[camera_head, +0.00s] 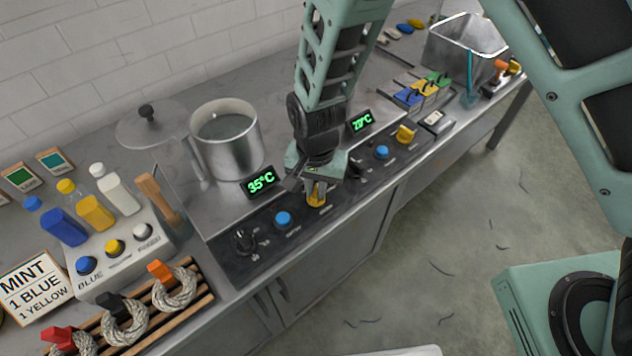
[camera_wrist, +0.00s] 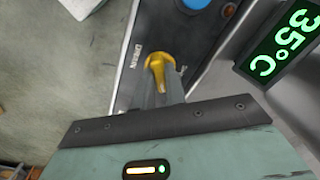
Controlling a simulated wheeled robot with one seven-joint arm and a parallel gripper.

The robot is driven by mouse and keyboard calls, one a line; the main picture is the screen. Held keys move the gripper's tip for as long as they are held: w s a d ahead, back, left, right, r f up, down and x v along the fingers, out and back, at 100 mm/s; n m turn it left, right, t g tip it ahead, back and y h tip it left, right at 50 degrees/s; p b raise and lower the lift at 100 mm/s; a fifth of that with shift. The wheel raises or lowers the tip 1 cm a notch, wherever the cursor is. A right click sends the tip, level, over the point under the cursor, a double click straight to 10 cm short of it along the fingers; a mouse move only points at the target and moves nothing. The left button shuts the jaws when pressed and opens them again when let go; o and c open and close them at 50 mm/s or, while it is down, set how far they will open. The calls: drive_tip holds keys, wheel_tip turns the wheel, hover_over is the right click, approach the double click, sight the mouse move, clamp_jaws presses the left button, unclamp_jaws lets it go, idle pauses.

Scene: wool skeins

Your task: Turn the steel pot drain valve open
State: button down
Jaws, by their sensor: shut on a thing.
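The steel pot (camera_head: 228,145) stands on the counter unit behind a display (camera_head: 262,182) reading 35°C. A yellow valve handle (camera_head: 316,196) is on the dark front panel, to the right of a blue button (camera_head: 284,219). My gripper (camera_head: 312,186) is down at this yellow handle and shut on it. In the wrist view the yellow handle (camera_wrist: 158,70) shows between my fingers, beside a label that seems to read DRAIN. My fingers hide part of the handle. I cannot tell how far it is turned.
A black knob (camera_head: 244,240) is at the panel's left. A second yellow handle (camera_head: 405,133) and blue button (camera_head: 381,152) are farther right, near a 70-something°C display (camera_head: 361,121). Bottles, a dye dispenser (camera_head: 118,250) and skeins on a wooden rack (camera_head: 150,312) stand left. The floor in front is open.

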sight(316, 190)
drive_tip(key=m+p, duration=0.1)
drive_tip(key=m, duration=0.2)
drive_tip(key=shift+r+m+p, duration=0.15)
drive_tip(key=shift+m+p, duration=0.2)
drive_tip(key=shift+m, duration=0.05)
drive_tip(key=shift+m+p, duration=0.85)
drive_tip(key=shift+m, duration=0.85)
drive_tip(key=c, duration=1.4)
unclamp_jaws()
drive_tip(key=shift+c, duration=0.2)
wheel_tip(316, 190, up, 17)
drive_tip(key=b, duration=0.1)
drive_tip(key=shift+r, duration=0.1)
